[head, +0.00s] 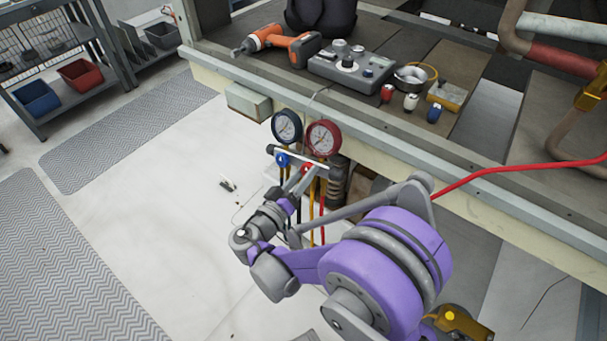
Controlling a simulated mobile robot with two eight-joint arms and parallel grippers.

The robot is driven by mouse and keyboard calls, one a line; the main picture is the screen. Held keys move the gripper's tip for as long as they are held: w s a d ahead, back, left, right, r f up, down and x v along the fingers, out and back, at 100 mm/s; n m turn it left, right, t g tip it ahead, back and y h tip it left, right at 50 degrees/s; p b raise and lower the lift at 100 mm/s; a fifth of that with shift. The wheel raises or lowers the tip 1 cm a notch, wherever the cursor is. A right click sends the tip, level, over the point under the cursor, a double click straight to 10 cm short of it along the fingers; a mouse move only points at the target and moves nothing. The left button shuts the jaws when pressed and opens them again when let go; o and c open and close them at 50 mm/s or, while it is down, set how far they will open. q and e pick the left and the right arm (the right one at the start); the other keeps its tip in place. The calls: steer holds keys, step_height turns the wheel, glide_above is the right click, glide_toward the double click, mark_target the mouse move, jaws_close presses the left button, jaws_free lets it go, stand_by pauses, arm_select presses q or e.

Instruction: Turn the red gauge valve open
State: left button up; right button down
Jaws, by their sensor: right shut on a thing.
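The gauge set hangs at the front edge of the bench, with a blue gauge (286,127) on the left and a red gauge (323,138) on the right. Below them are a blue valve knob (282,160) and the red gauge valve (308,168). My right gripper (303,178) reaches up from below and is shut on the red valve, its fingers hiding part of the knob. How far the valve is turned cannot be told. My left gripper is not in view.
On the bench are an orange drill (277,44), a grey control box (350,65) and several small capped bottles. Yellow, red and dark hoses hang below the gauges beside my right arm. The floor at left is clear.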

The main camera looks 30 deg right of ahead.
steer(key=shift+n, duration=0.3)
steer(key=n+y+p, duration=0.1)
steer(key=n+y, duration=0.1)
steer(key=n, duration=0.3)
steer(key=n+y+p, duration=0.2)
steer(key=n, duration=0.4)
steer(key=r+n+y+p, duration=0.1)
steer(key=n+p, duration=0.1)
steer(key=n, duration=0.3)
steer(key=shift+s+d+y, duration=0.15)
steer(key=shift+d+y, duration=0.05)
steer(key=shift+y, duration=0.2)
steer(key=n+g+p, duration=0.1)
steer(key=n, duration=0.3)
steer(key=shift+y, duration=0.4)
steer(key=shift+n, duration=0.4)
steer(key=shift+c, duration=1.5)
jaws_free()
